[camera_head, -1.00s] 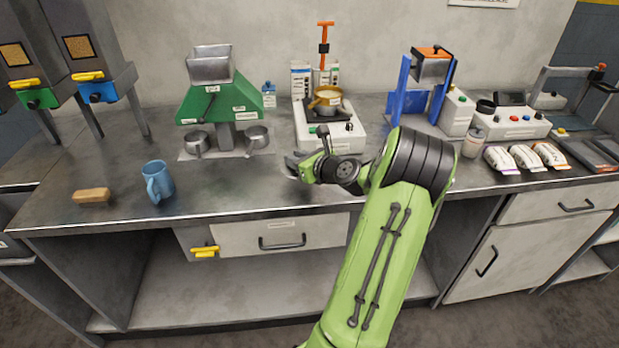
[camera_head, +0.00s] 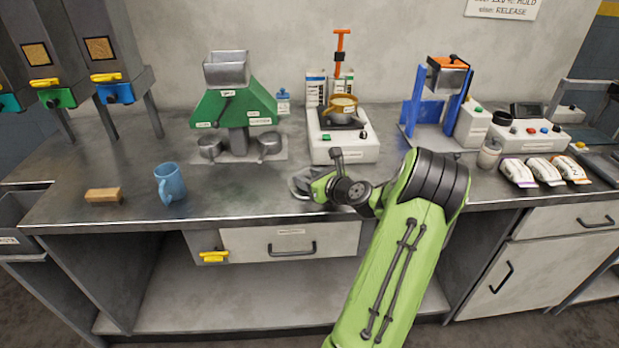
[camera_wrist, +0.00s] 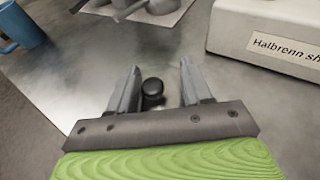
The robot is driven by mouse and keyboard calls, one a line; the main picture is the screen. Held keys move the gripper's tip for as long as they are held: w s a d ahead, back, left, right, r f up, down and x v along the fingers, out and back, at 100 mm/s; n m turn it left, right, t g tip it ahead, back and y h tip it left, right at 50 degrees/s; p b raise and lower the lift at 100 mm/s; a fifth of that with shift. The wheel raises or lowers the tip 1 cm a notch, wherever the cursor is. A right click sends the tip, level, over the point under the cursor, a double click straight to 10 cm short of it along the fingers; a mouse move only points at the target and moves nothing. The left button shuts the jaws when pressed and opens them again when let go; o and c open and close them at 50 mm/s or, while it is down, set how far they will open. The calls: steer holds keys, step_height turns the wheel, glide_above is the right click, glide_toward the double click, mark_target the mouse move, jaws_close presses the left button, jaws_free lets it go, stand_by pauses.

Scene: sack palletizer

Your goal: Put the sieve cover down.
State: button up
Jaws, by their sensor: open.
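My gripper (camera_wrist: 158,88) is open in the wrist view, with one finger on each side of a black round knob (camera_wrist: 152,87). The knob stands between the fingers with a gap on both sides. It seems to be the knob of the sieve cover; the cover's disc is hard to tell from the grey steel worktop. In the head view my gripper (camera_head: 303,183) is low over the worktop near its front edge, partly hidden by my wrist. The brass sieve (camera_head: 343,103) sits uncovered on the white shaker (camera_head: 343,148) behind it, with pale material inside.
The steel worktop (camera_head: 245,190) is clear left of my gripper. A blue mug (camera_head: 170,185) and a wooden block (camera_head: 103,195) stand further left. A green machine (camera_head: 234,108) with two metal cups stands behind. Several small bags lie at right.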

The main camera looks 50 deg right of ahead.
steer(key=shift+s+r, duration=0.2)
steer(key=shift+s, duration=0.05)
steer(key=p+v, duration=0.2)
steer(key=v, duration=0.9)
steer(key=shift+s+a, duration=0.15)
steer(key=shift+s, duration=0.1)
steer(key=w+a+r+n+g+y, duration=0.1)
steer(key=w+a+n+g+y, duration=0.25)
steer(key=a+n, duration=0.7)
steer(key=w+a+r+n+g+y, duration=0.1)
steer(key=w+a+n+g+y, duration=0.3)
steer(key=a+n, duration=0.65)
steer(key=s+a+r+n+h, duration=0.1)
steer(key=s+a+r+n, duration=0.2)
steer(key=s+a+n, duration=0.4)
steer(key=s+a+r+n+h, duration=0.2)
steer(key=s+a+n, duration=0.4)
steer(key=a+n, duration=0.3)
steer(key=shift+s+r+n, duration=0.4)
steer(key=shift+r+n, duration=0.05)
steer(key=shift+n, duration=0.45)
